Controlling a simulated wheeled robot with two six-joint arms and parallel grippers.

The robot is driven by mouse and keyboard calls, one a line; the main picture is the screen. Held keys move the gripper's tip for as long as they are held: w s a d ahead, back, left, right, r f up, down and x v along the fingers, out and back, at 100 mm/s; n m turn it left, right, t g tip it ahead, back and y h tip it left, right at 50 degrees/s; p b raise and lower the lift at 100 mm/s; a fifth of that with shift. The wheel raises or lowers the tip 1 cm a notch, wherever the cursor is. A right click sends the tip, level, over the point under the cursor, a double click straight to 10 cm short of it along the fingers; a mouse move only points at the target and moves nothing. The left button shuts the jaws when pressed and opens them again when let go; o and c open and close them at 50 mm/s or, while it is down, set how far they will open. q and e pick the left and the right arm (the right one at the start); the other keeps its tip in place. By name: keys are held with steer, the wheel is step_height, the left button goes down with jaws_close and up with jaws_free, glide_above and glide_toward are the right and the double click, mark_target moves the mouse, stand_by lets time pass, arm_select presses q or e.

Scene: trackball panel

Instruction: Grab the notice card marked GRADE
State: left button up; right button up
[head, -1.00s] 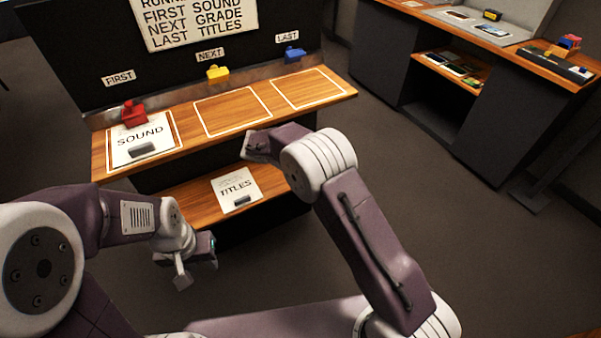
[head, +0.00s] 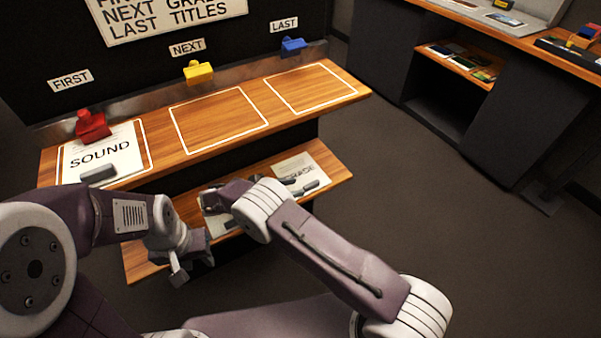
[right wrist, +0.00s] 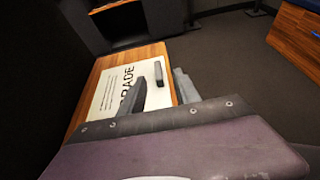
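The GRADE card (head: 297,170), white with a dark grey tab, lies on the lower shelf at the right in the head view. It also shows in the right wrist view (right wrist: 113,90), its tab (right wrist: 158,73) ahead of the fingers. My right gripper (right wrist: 163,85) is open and empty, its two fingers apart; one hides part of the card and its lettering. In the head view my right gripper (head: 208,202) is over the shelf, left of the GRADE card. My left gripper (head: 190,268) hangs in front of the shelf's left part; its finger gap is unclear.
The SOUND card (head: 103,152) lies in the FIRST outline on the upper shelf. The NEXT outline (head: 218,118) and LAST outline (head: 310,88) are empty. Red (head: 92,126), yellow (head: 198,72) and blue (head: 293,46) blocks stand behind. Another white card (head: 222,224) is mostly hidden by my right arm.

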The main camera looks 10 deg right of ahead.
mark_target(313, 183)
steer(key=x, duration=0.8)
steer(key=shift+w+d+f+b, duration=0.1)
steer(key=shift+w+f+b, duration=0.05)
steer(key=shift+w+b, duration=0.2)
jaws_close()
